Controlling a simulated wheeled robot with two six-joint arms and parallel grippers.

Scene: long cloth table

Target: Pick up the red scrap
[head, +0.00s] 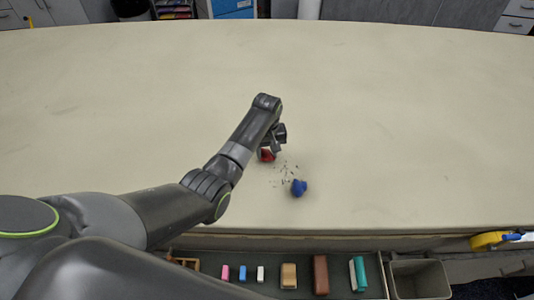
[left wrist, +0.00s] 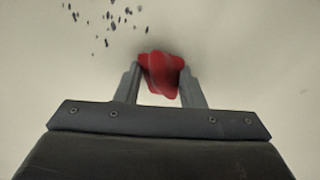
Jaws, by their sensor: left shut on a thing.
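The red scrap (left wrist: 161,75) is a crumpled red piece between the two fingers of my left gripper (left wrist: 160,88) in the left wrist view. The fingers touch it from both sides and are shut on it. In the head view the red scrap (head: 267,155) shows partly below my left gripper (head: 271,148), which hides some of it. It is at or close to the cloth surface; I cannot tell whether it touches. My right gripper is not in view.
A blue crumpled scrap (head: 299,188) lies nearby on the cloth table (head: 400,120). Dark crumbs (head: 287,170) are scattered between. The far table is clear.

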